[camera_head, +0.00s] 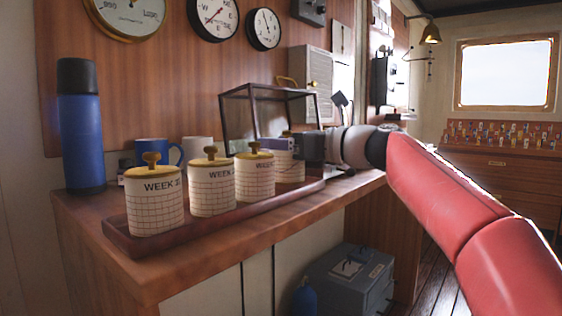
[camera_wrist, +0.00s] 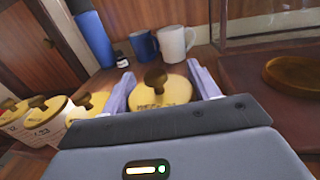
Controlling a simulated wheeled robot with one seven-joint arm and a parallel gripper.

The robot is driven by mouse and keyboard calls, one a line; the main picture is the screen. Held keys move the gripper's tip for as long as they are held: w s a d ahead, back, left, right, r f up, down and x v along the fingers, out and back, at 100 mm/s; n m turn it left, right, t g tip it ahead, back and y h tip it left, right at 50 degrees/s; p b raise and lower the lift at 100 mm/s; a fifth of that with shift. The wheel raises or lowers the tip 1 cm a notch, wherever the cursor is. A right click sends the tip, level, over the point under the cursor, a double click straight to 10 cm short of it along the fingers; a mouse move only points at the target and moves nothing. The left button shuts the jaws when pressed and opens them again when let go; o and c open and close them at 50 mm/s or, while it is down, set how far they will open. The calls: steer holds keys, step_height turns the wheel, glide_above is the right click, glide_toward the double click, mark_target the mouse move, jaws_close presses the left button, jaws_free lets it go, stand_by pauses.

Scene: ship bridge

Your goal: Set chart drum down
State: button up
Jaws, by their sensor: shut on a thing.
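The held chart drum (camera_head: 291,168) is a cream cylinder with a printed grid and a yellow lid with a brass knob. My gripper (camera_head: 279,145) reaches in from the right and is shut on it. In the wrist view, the drum's lid (camera_wrist: 160,92) sits between both fingers of my gripper (camera_wrist: 160,76). The drum looks upright, with its base low at the right part of the long brown tray (camera_head: 225,211). I cannot tell whether it touches the tray. Three similar drums, the left (camera_head: 155,205), middle (camera_head: 212,187) and right (camera_head: 255,178), stand left of it.
A glass case (camera_head: 250,112) stands behind the held drum. In the wrist view, a brass disc (camera_wrist: 295,75) lies on a brown base at right. A blue flask (camera_head: 81,130), a blue mug (camera_head: 151,152) and a white mug (camera_head: 197,150) stand behind the tray.

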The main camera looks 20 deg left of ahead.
steer(key=shift+f, duration=0.9)
steer(key=o, duration=0.8)
steer(key=b+v, duration=0.1)
steer(key=v, duration=1.1)
steer(key=shift+r, duration=0.15)
